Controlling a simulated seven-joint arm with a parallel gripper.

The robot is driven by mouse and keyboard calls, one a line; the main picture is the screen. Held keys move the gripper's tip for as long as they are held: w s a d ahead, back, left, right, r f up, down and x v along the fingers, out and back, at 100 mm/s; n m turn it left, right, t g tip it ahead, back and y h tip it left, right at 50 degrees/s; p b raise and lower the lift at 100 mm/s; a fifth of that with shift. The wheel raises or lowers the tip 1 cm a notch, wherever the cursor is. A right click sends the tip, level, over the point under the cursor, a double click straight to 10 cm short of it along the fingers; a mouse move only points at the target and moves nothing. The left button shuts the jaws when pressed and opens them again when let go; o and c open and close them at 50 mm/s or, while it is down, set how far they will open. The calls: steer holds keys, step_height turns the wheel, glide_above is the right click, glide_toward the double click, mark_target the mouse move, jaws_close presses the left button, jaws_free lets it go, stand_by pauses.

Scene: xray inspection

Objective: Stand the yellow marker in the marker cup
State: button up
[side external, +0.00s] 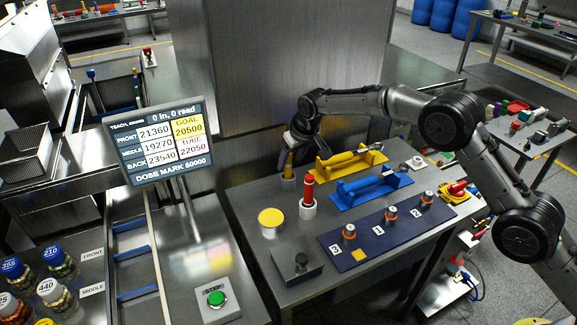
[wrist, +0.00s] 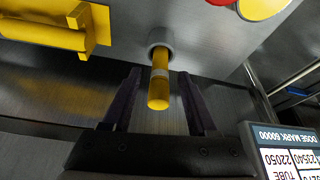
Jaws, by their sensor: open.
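The yellow marker (side external: 288,166) stands upright in a small pale marker cup (side external: 288,182) near the table's back left edge. In the wrist view the yellow marker (wrist: 159,92) points toward the camera, its far end inside the round grey cup (wrist: 154,40). My gripper (wrist: 159,78) is open, with one dark finger on each side of the marker and a visible gap on both sides. In the side view my gripper (side external: 291,152) is at the marker's top; its fingertips are hard to make out there.
A red marker (side external: 308,188) stands in a white holder (side external: 307,210) close in front. Yellow (side external: 350,160) and blue (side external: 372,188) cradles lie to the right. A monitor (side external: 158,140) stands left.

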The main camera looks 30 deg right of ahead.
steer(key=v, duration=1)
steer(key=shift+r, duration=0.1)
steer(key=s+d+r+m, duration=0.1)
steer(key=s+d+r, duration=0.55)
steer(key=s, duration=0.35)
steer(key=s+d+r, duration=0.5)
steer(key=s+r, duration=0.3)
steer(key=s, duration=0.3)
steer(key=s+d+f, duration=0.2)
steer(key=s+f, duration=0.1)
steer(key=s, duration=0.9)
steer(key=s+d+f+t, duration=0.1)
steer(key=s+d+f, duration=0.1)
steer(key=s, duration=1.1)
steer(key=shift+d+f+m+h, duration=0.4)
steer(key=shift+d, duration=0.15)
steer(key=shift+s, duration=0.1)
